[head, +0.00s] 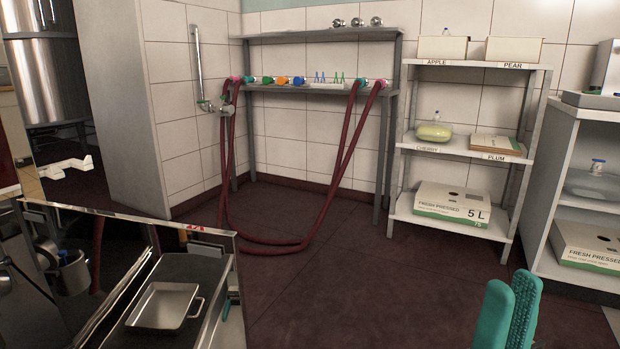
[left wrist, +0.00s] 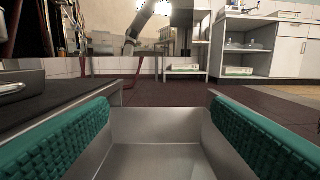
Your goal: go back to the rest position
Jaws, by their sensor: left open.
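My right gripper (head: 512,300) shows at the bottom right of the head view. Its two teal fingers point up; the ribbed inner pad of one shows, and nothing is seen between them. My left gripper (left wrist: 160,100) fills the lower part of the left wrist view. Its teal ribbed fingers stand wide apart at the left and right. An open metal tray (left wrist: 160,155) shows between and below them, and I cannot tell whether they touch it. I do not make out the left gripper in the head view.
A metal pan (head: 165,306) sits on a dark surface at lower left. Dark red hoses (head: 270,246) hang from the pump shelf (head: 330,92) to the floor. A labelled rack (head: 475,158) holds boxes and a bottle; a white cabinet (head: 546,240) stands right of it. The middle floor (head: 370,270) is clear.

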